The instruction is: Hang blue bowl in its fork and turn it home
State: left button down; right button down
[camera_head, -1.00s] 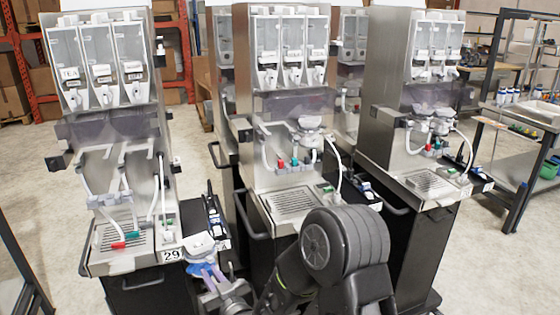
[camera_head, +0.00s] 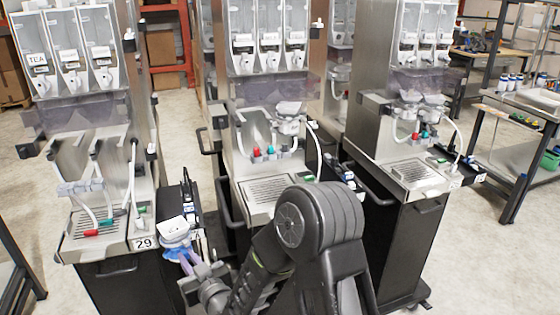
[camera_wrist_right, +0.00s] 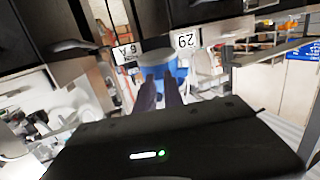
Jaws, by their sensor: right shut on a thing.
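My right gripper (camera_head: 188,257) is shut on the blue bowl (camera_head: 176,230), low in front of the gap between the left and middle dispensers. In the head view the bowl's white upper part shows best. In the right wrist view its blue side (camera_wrist_right: 160,70) shows beyond the two purplish fingers (camera_wrist_right: 160,90). The left dispenser (camera_head: 62,120), with the 29 tag, has pale fork arms (camera_head: 92,150) with no bowl seen in them. The bowl is apart from these forks, lower and to their right. My left gripper is not in view.
The middle dispenser has a white bowl (camera_head: 289,122) hung at its front. The right dispenser (camera_head: 375,90) has bowls hung too. Drip trays (camera_head: 268,190) and hoses stick out in front. A workbench (camera_head: 520,115) stands at the right. Open floor lies right of the dispensers.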

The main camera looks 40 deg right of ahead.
jog(key=w+d+r+m+h+b, duration=0.1)
jog(key=d+r+h+b, duration=0.15)
jog(key=d+r, duration=0.45)
jog(key=w+d+r+m+h+b, duration=0.1)
jog(key=d+r+b, duration=0.25)
jog(key=d, duration=0.55)
jog(key=s+d+r+m+h+b, duration=0.1)
jog(key=s+d+r+h+b, duration=0.1)
jog(key=s+d+r, duration=0.4)
jog(key=d+r, duration=0.3)
jog(key=r, duration=0.2)
jog(key=shift+s+d+r+m+t+b, duration=0.15)
jog(key=shift+s+d+m+t+b, duration=0.1)
jog(key=shift+d+m+t+b, duration=0.15)
jog(key=shift+w+h, duration=0.1)
jog(key=shift+h, duration=0.15)
jog(key=p+x, duration=0.4)
jog(key=x, duration=0.4)
jog(key=shift+w+d+f+p, duration=0.15)
jog(key=shift+w+f+p, duration=0.1)
jog(key=shift+w+p, duration=0.15)
jog(key=shift+s, duration=0.1)
